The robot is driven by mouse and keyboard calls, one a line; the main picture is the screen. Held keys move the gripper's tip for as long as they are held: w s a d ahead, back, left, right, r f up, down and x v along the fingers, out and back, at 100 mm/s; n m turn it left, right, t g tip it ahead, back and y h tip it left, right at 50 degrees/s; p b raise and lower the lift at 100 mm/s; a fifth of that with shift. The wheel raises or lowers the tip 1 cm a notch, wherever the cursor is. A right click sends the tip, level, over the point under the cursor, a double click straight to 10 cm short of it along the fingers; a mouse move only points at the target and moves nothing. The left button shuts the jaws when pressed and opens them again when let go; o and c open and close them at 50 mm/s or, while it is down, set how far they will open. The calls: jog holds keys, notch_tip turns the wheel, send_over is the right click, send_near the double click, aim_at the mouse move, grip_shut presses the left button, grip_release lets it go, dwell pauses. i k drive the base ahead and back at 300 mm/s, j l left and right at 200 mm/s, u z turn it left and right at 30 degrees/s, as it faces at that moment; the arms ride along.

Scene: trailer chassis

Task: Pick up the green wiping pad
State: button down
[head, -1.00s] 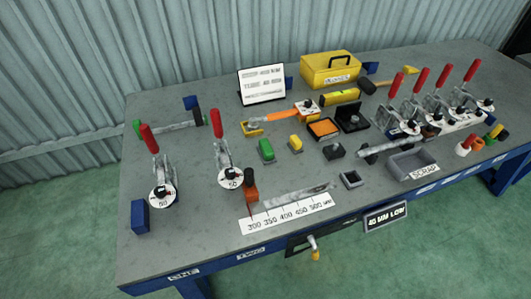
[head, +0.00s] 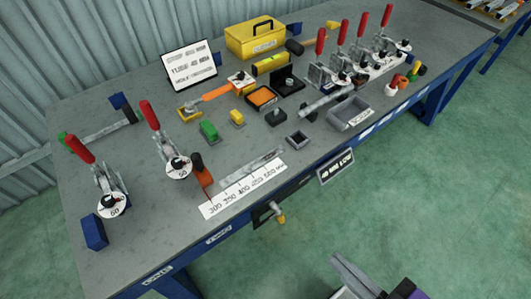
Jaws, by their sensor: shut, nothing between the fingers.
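The green wiping pad (head: 208,131) lies on the grey workbench (head: 135,205), left of a smaller yellow pad (head: 237,118) and in front of the orange-handled tool. It is uncovered and nothing touches its top. My gripper (head: 347,270) shows only in part at the bottom edge, over the green floor in front of the bench. It is shut and empty, well apart from the green pad, lower and to the right of it in the picture.
Red-handled toggle clamps (head: 163,140) stand at the left, with several more (head: 340,60) at the back right. An orange-handled tool (head: 212,94) lies behind the pad. A ruler plate (head: 243,187) and a grey scrap tray (head: 350,113) lie near the front edge. Bare benchtop lies left of the pad.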

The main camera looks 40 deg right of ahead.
aim_at(210, 134)
jog(key=i+j+u, duration=0.45)
jog(key=i+j, duration=0.45)
jog(key=i, duration=0.15)
